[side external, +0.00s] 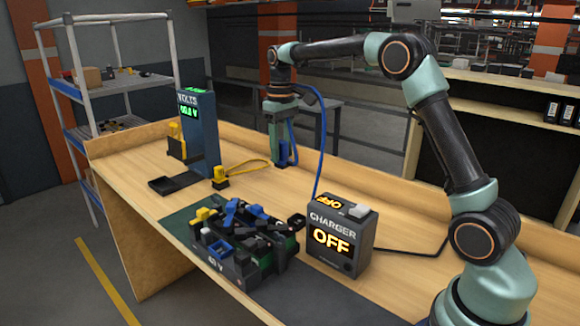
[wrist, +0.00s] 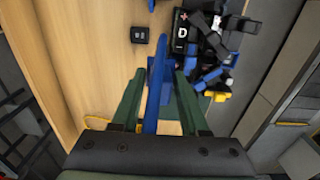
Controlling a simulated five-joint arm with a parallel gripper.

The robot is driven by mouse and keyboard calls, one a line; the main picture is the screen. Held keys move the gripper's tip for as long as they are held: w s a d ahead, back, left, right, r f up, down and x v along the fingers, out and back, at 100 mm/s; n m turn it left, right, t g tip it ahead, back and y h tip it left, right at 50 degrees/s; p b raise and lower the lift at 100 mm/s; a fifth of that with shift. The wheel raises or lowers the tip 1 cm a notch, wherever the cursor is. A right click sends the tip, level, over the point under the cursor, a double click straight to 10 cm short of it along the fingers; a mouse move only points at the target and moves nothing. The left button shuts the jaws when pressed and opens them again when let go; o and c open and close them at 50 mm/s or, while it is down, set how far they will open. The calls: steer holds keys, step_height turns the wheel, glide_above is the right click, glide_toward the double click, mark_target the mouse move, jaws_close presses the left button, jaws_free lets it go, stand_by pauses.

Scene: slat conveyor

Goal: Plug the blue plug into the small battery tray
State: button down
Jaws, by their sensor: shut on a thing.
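My gripper (side external: 280,148) is shut on the blue plug (side external: 284,156), low over the back of the bench. In the wrist view, the blue plug and its cable (wrist: 155,88) lie between my green fingers (wrist: 160,98). The blue cable (side external: 321,150) hangs from my arm down to the charger (side external: 338,236), whose screen reads OFF. The battery tray (side external: 236,268) stands at the front, apart from the plug, heaped with black, blue and yellow parts. A blue-rimmed socket (side external: 219,249) shows at its front corner. In the wrist view the heap (wrist: 208,52) is at upper right.
A voltmeter (side external: 197,135) reading 00.0 V stands at back left, with a black tray (side external: 172,186) before it. A yellow plug (side external: 220,178) with a looped cable lies nearby. A small black block (side external: 298,220) sits between battery tray and charger. Bare wood separates my gripper from the heap.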

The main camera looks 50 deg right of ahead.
steer(key=w+a+f, duration=0.1)
steer(key=w+a, duration=0.1)
steer(key=a, duration=1.7)
steer(key=shift+w+f, duration=0.1)
steer(key=shift+f, duration=0.05)
stand_by(0.4)
steer(key=shift+f, duration=6.25)
steer(key=shift+f, duration=1.15)
steer(key=shift+c, duration=1.7)
jaws_free()
steer(key=shift+r, duration=0.1)
step_height(320, 180, up, 12)
